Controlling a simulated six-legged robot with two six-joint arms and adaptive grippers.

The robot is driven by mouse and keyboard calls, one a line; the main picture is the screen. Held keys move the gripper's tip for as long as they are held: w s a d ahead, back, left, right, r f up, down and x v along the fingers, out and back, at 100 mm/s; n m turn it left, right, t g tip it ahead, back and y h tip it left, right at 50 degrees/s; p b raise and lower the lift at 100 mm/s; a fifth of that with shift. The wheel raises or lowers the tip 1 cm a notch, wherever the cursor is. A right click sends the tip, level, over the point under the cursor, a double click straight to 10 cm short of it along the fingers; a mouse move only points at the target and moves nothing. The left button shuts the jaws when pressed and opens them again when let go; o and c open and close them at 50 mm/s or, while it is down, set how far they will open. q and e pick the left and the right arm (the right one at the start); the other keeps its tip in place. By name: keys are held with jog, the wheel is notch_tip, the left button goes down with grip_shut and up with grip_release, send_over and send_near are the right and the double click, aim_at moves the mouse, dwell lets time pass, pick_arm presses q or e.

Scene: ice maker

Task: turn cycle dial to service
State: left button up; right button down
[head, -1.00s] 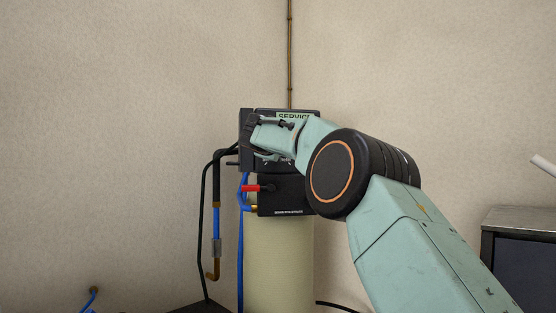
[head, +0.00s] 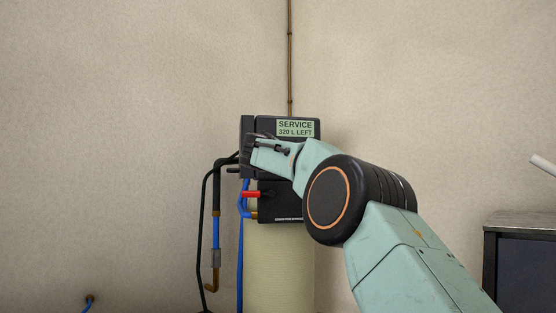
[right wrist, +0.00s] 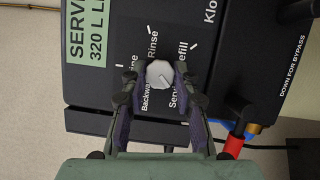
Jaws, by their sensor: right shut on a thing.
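The cycle dial (right wrist: 160,74) is a small white knob on the black control head (head: 266,126). In the right wrist view a dark mark on it points to the lower right, toward the "Service" label (right wrist: 174,94). My right gripper (right wrist: 158,80) has a finger on each side of the dial and is shut on it. In the head view the same gripper (head: 256,150) reaches the control head's front and hides the dial. The green display (head: 295,129) reads "SERVICE 320 L LEFT". My left gripper is not in view.
A red lever (head: 251,194) and blue hose (head: 242,205) sit left of the lower black box. A cream tank (head: 278,265) stands below. Black pipes (head: 205,205) hang at the left. A dark cabinet (head: 520,250) stands at the right.

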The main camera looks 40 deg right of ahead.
jog(key=shift+d+f, duration=0.1)
jog(key=shift+f, duration=0.25)
jog(key=c, duration=1.4)
grip_release()
jog(key=o, duration=0.4)
jog(key=shift+r, duration=0.2)
jog(key=shift+r, duration=0.1)
jog(key=shift+v, duration=6.05)
